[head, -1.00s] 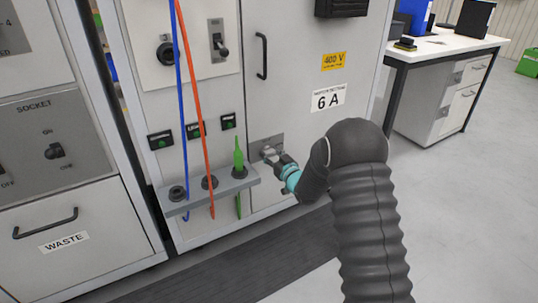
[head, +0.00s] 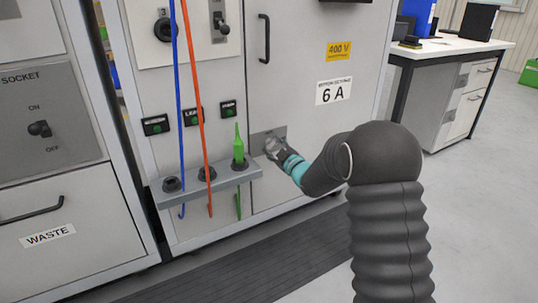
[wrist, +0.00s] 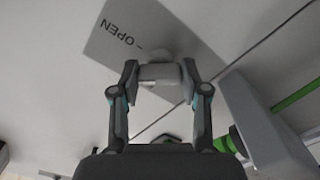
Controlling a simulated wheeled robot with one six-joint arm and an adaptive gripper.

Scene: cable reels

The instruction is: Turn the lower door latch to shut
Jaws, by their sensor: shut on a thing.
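The lower door latch shows in the wrist view as a pale grip (wrist: 160,73) on a grey plate (wrist: 115,42) marked "OPEN". The plate (head: 260,136) is also on the lower left of the cabinet door in the head view. My gripper (wrist: 158,82) has its two fingers on either side of the latch grip and is shut on it. In the head view my gripper (head: 275,149) is against the plate and covers most of the latch. The latch's exact angle is hard to tell.
A grey shelf (head: 206,186) left of the latch holds a green plug (head: 238,143). Blue (head: 177,90) and orange (head: 191,90) cables hang there. A door handle (head: 264,39) is above. A desk (head: 455,48) stands at right; the floor between is clear.

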